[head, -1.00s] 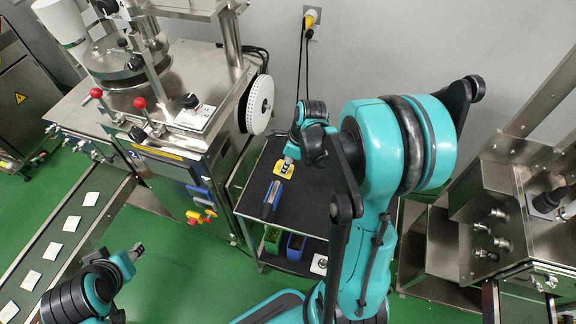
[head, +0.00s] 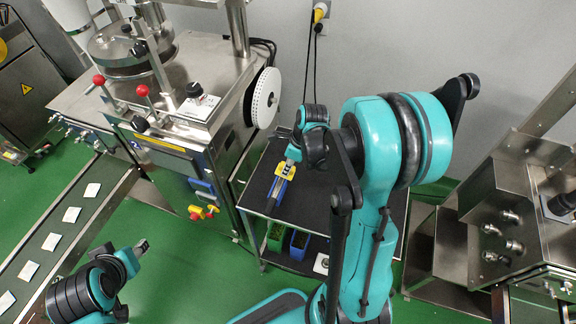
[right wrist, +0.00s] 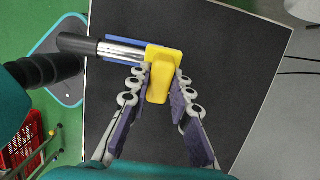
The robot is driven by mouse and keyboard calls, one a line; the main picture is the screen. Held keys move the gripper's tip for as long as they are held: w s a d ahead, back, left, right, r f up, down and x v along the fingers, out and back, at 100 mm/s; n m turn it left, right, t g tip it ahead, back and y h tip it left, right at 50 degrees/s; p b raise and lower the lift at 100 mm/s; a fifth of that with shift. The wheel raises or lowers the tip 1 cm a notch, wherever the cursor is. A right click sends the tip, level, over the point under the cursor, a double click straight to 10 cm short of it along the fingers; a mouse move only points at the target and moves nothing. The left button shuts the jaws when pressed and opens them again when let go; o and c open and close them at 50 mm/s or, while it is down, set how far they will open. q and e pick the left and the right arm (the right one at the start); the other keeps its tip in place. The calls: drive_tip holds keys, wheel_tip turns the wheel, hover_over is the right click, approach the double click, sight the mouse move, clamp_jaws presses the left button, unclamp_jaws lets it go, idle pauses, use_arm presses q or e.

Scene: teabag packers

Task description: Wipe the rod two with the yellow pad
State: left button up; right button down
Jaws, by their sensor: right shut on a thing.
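The yellow pad (right wrist: 160,75) is held between the fingers of my right gripper (right wrist: 162,80) in the right wrist view. It also shows in the head view (head: 286,170). A rod with a shiny metal part (right wrist: 122,50) and a black end (right wrist: 78,44) lies beside a blue piece; the pad is at the end of its metal part and seems to touch it. In the head view the rod (head: 275,191) lies on the dark cart top, below my right gripper (head: 287,165). No label shows its number. My left gripper (head: 141,246) is over the green floor, apart from the rod; its jaws are too small to judge.
The dark cart top (head: 253,192) is mostly clear, with bins (head: 299,244) on the shelf below. A packing machine with a white reel (head: 266,97) stands left of the cart. A conveyor with teabags (head: 72,214) is at far left, and a steel machine (head: 510,205) at right.

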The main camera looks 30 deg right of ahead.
drive_tip(key=shift+b+x, duration=0.9)
drive_tip(key=shift+x, duration=0.1)
drive_tip(key=shift+s+a, duration=0.1)
drive_tip(key=shift+s+a+r, duration=0.15)
drive_tip(key=shift+s+a, duration=1)
drive_tip(key=shift+a, duration=0.15)
drive_tip(key=shift+s+a, duration=1.15)
drive_tip(key=shift+a, duration=0.2)
drive_tip(key=shift+f+b, duration=0.35)
drive_tip(key=shift+r, duration=0.1)
drive_tip(key=shift+w+d, duration=0.3)
drive_tip(key=shift+d, duration=0.1)
drive_tip(key=shift+w+d+r+b, duration=0.1)
drive_tip(key=shift+w+d+b, duration=0.1)
drive_tip(key=shift+w+d, duration=0.95)
drive_tip(key=shift+w+d+r+b, duration=0.1)
drive_tip(key=shift+w+d+b, duration=0.1)
drive_tip(key=shift+w+d, duration=0.9)
drive_tip(key=shift+s+d, duration=0.1)
drive_tip(key=shift+s, duration=0.05)
